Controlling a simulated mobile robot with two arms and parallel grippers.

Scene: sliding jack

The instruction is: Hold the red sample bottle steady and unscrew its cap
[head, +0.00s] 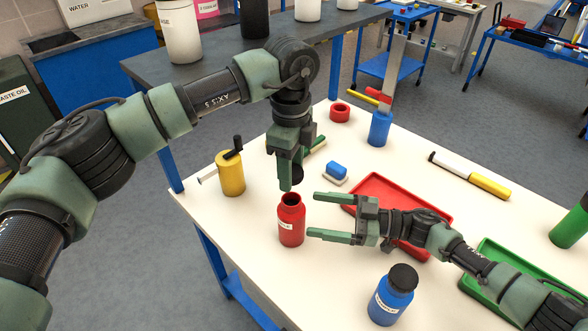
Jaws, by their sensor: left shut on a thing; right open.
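The red sample bottle (291,222) stands upright on the white table, its neck open with no cap on it. My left gripper (291,178) is above the bottle, pointing down, shut on a dark round cap (297,173) partly hidden by a finger. The cap is clear of the bottle neck. My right gripper (318,216) lies just right of the bottle. Its two fingers point left and are spread open, with nothing between them; whether a fingertip touches the bottle I cannot tell.
A red tray (388,183) lies behind my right gripper, and a green tray (487,262) is at right. A blue bottle with black cap (391,295) stands in front. A yellow can with a crank (231,174) is at left.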

